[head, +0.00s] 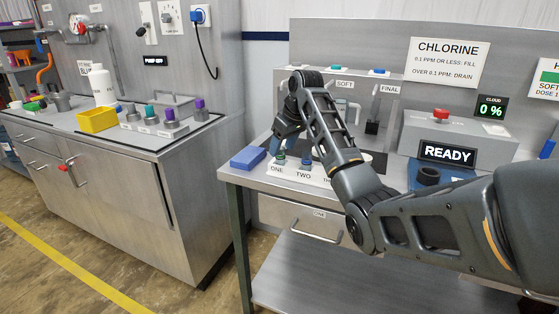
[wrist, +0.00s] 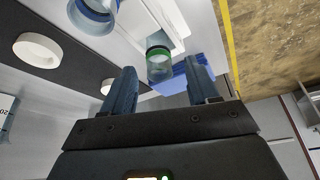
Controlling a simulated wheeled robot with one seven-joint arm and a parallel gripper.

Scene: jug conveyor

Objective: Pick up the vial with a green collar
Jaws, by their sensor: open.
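The vial with a green collar (wrist: 158,66) is a small clear vial standing in the white rack. In the head view this vial (head: 280,158) is at the rack's left end, by the label ONE. My gripper (wrist: 161,74) is open and empty; in the wrist view the vial appears between the two fingertips, apart from both. How far it is beyond the tips is hard to tell. A vial with a blue collar (wrist: 95,12) is next to it, also seen in the head view (head: 305,162). My arm hides the rack's right part in the head view.
A blue block (head: 248,157) lies just left of the rack, close behind the green-collared vial in the wrist view. The table's edge is near it. A grey box with a red button (head: 440,114) and a READY sign (head: 447,152) stand to the right.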

